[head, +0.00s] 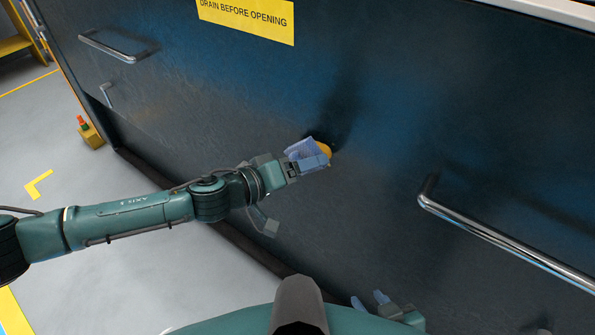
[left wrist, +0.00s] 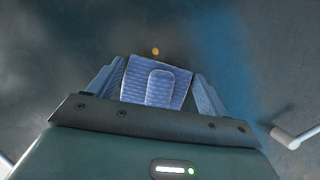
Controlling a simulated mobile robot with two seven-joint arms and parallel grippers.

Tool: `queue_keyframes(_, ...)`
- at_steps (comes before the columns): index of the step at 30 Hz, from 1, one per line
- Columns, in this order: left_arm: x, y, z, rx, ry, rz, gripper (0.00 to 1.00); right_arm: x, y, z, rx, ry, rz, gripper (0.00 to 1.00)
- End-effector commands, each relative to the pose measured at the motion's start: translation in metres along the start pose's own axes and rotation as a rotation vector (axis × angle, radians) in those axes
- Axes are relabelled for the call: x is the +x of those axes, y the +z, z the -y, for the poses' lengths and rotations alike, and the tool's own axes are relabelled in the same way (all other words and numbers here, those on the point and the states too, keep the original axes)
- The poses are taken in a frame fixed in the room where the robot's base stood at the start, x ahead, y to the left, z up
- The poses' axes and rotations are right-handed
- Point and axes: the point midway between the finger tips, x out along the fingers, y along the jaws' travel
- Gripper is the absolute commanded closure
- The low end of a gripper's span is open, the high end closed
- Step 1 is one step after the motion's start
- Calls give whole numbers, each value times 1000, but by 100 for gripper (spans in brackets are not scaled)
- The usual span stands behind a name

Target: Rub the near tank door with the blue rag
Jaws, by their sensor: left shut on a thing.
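The tank door (head: 430,110) is a large dark, scuffed metal panel filling most of the head view. My left gripper (head: 318,160) reaches in from the left, in front of the middle of the door. It is shut on the blue rag (head: 300,148), a folded ribbed light-blue cloth. In the left wrist view the rag (left wrist: 150,80) sticks out between the two fingers, with the door behind it. I cannot tell whether the rag touches the door. My right gripper (head: 369,299) is low in the head view, its fingers apart and empty.
Metal bar handles stand out from the door at upper left (head: 108,47) and right (head: 500,241). An orange round thing (head: 325,149) shows just behind the rag. A yellow warning sign (head: 246,18) is at the top. A small yellow box (head: 91,136) stands on the grey floor (head: 60,160) at left.

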Motion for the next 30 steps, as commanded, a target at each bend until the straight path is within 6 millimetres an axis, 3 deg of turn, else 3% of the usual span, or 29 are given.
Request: queue_keyframes(30, 10, -4, 0, 1, 1, 0, 40, 0, -1, 0, 5, 3, 2, 64)
